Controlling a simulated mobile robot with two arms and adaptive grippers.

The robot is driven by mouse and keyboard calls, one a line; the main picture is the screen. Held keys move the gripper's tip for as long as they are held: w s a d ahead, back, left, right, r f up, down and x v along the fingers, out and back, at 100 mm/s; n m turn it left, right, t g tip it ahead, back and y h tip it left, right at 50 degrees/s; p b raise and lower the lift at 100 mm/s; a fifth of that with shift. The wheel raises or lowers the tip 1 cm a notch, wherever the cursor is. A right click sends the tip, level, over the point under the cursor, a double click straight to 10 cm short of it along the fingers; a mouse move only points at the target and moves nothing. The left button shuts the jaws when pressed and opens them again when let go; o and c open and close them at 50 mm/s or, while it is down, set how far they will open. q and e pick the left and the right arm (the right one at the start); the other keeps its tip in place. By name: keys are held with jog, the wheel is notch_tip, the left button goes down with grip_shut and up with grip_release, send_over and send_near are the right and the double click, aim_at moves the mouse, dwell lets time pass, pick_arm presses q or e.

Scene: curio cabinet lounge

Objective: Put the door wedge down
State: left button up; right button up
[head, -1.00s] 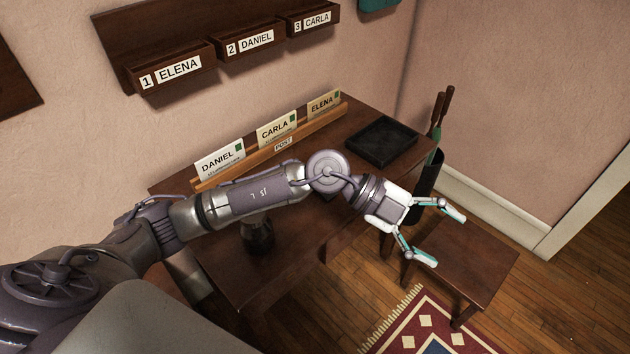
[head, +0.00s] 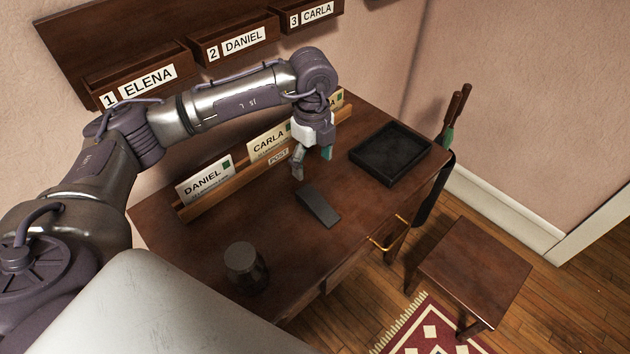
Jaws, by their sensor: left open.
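The door wedge (head: 318,207) is a dark grey, slim block lying on the brown desk (head: 225,225), in front of the letter rack. My left gripper (head: 312,168) points down just behind and above the wedge, with its fingers apart and nothing between them. The wedge and the fingers look apart. My right gripper does not show.
A letter rack (head: 190,211) with cards for Daniel, Carla and a partly hidden third stands along the desk's back. A black tray (head: 391,153) is at the right, a dark cup (head: 245,266) at the front left. A stool (head: 475,265) stands right.

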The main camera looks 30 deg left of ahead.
pick_arm(q)
send_over(310, 195)
jog(key=s+d, duration=0.1)
notch_tip(310, 195, down, 5)
jog(key=shift+d+r+p, duration=0.1)
jog(key=shift+p, duration=0.2)
notch_tip(310, 195, down, 2)
jog(key=shift+w+f, duration=0.1)
jog(key=shift+f, duration=0.45)
jog(key=shift+w+a+f+p, duration=0.15)
jog(key=shift+a+f+p, duration=0.2)
jog(key=shift+f, duration=0.25)
jog(key=f, duration=0.3)
jog(key=shift+w+a+f+p, duration=0.25)
jog(key=shift+f+p, duration=0.05)
jog(key=shift+f, duration=0.25)
jog(key=shift+c, duration=0.5)
jog(key=c, duration=1.3)
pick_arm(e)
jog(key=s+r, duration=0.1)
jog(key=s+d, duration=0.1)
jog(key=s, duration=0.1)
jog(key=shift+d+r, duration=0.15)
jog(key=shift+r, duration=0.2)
pick_arm(q)
jog(key=shift+r, duration=0.15)
